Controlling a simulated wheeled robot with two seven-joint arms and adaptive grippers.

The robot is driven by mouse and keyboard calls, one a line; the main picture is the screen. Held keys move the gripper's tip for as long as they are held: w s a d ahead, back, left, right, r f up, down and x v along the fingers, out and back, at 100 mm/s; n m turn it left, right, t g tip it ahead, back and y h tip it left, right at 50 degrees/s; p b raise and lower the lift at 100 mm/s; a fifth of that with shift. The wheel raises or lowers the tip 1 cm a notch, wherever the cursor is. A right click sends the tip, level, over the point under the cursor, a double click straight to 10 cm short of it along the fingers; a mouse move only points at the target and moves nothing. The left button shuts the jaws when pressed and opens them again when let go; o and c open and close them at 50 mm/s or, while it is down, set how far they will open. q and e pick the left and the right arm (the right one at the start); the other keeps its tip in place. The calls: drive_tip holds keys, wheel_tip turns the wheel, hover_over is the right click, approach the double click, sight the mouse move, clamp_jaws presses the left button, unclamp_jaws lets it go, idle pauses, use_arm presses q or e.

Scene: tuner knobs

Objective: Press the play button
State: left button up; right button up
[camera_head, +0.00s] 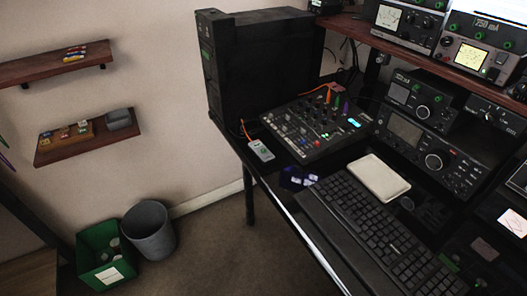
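A small white handheld device (261,150) with a small dark greenish mark lies near the left edge of the black desk (278,203). No button clearly marked as play can be made out at this size. Neither of my grippers is in view.
A black keyboard (372,228), a cream pad (379,178) and radio units (425,150) crowd the desk. A black computer tower (262,60) stands behind the mixer. A green bin (101,252) and grey bin (149,232) stand on the floor, which is clear beside the desk.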

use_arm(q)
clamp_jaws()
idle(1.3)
